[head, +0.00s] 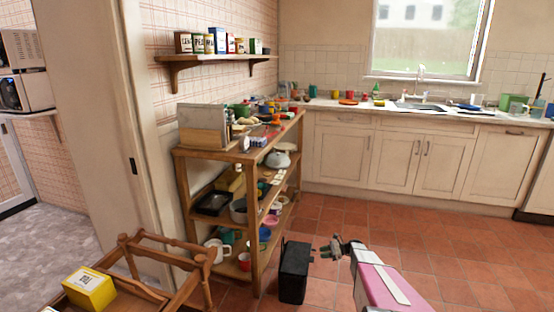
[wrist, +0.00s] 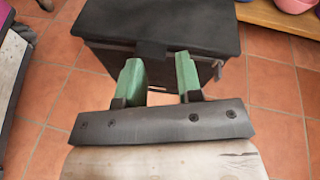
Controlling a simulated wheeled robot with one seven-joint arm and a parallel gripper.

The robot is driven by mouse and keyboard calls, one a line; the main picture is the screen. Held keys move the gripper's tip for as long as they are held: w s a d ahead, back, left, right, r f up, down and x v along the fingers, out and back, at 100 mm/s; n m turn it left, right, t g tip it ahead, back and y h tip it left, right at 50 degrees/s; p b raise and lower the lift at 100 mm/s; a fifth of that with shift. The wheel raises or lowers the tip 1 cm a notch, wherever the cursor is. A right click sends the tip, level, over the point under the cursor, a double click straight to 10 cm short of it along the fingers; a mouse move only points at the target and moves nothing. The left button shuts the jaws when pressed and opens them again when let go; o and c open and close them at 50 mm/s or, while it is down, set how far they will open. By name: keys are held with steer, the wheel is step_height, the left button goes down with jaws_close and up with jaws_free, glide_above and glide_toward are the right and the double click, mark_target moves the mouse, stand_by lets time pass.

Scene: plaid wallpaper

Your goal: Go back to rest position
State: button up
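My gripper (head: 334,248) is held out in front of me in the head view, above the tiled floor and just right of a black bin (head: 294,272). In the wrist view my gripper (wrist: 160,68) shows two green fingers standing apart, with nothing between them. The black bin (wrist: 160,22) is directly beyond the fingertips there, with its lid closed. I cannot tell whether the fingers touch it.
A wooden shelf unit (head: 247,157) full of kitchenware stands behind the bin. A wooden trolley (head: 150,262) with a yellow box (head: 90,288) is at the lower left. Cabinets (head: 415,160) line the back wall. The floor (head: 440,245) at right is clear.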

steer(key=s+a+r+n+g+h, duration=0.2)
steer(key=s+a+r+n+h, duration=0.25)
steer(key=s+r, duration=0.45)
steer(key=s+a+r+n+g+h, duration=0.1)
steer(key=s+a+r+n+h, duration=0.35)
steer(key=s, duration=0.55)
steer(key=s+r+n+t+h, duration=0.1)
steer(key=s+r+n+h, duration=0.4)
steer(key=s+r, duration=1)
steer(key=s+n, duration=0.2)
steer(key=shift+a+n+t+h, duration=0.3)
steer(key=shift+n+h, duration=0.1)
steer(key=shift+s, duration=0.1)
